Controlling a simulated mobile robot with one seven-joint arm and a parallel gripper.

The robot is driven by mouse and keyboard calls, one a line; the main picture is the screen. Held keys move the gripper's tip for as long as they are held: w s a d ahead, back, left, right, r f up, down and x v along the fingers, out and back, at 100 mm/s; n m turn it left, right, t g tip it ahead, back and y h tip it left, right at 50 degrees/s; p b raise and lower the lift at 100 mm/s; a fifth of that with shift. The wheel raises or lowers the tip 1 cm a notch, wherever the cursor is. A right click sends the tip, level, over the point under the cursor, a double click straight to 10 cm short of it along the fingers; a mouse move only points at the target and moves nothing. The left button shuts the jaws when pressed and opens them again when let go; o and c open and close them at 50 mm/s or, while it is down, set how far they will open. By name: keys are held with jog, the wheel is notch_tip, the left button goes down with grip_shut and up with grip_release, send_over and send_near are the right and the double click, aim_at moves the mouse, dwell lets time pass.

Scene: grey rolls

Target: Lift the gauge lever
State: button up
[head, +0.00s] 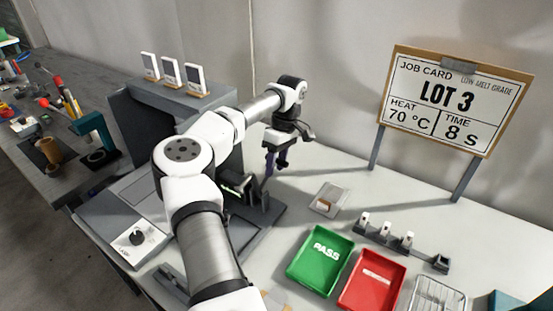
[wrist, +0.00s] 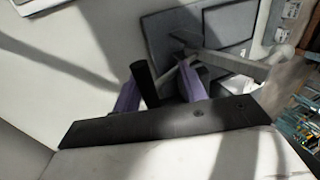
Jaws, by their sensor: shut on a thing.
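My gripper (head: 276,164), with purple fingers, points down beside the dark gauge fixture (head: 248,204) on the bench. In the wrist view, a black cylindrical grip (wrist: 146,84), which looks like the gauge lever's handle, stands between the two purple fingers. The gripper is shut on this grip. A grey arm-like part (wrist: 236,66) of the fixture lies to the right of the fingers. In the head view the lever is hard to make out behind my arm and the fingers, and its exact angle cannot be told.
A small clear-and-tan pad (head: 328,200) lies right of the gripper. A green PASS tray (head: 322,284), a red tray (head: 352,301) and a rack of small parts (head: 400,246) stand further right. A job card board (head: 450,125) stands behind. A grey housing (head: 135,130) is at left.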

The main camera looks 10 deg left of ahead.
jog(key=shift+s+d+f, duration=0.1)
jog(key=shift+s+f, duration=0.05)
jog(key=shift+f, duration=0.3)
jog(key=shift+s+d+f, duration=0.1)
jog(key=shift+s+f, duration=0.05)
jog(key=shift+f, duration=0.25)
jog(key=o, duration=0.8)
jog(key=shift+a, duration=0.1)
jog(key=b+v, duration=0.1)
jog(key=v, duration=1.4)
jog(key=shift+a, duration=0.15)
jog(key=shift+s, duration=0.1)
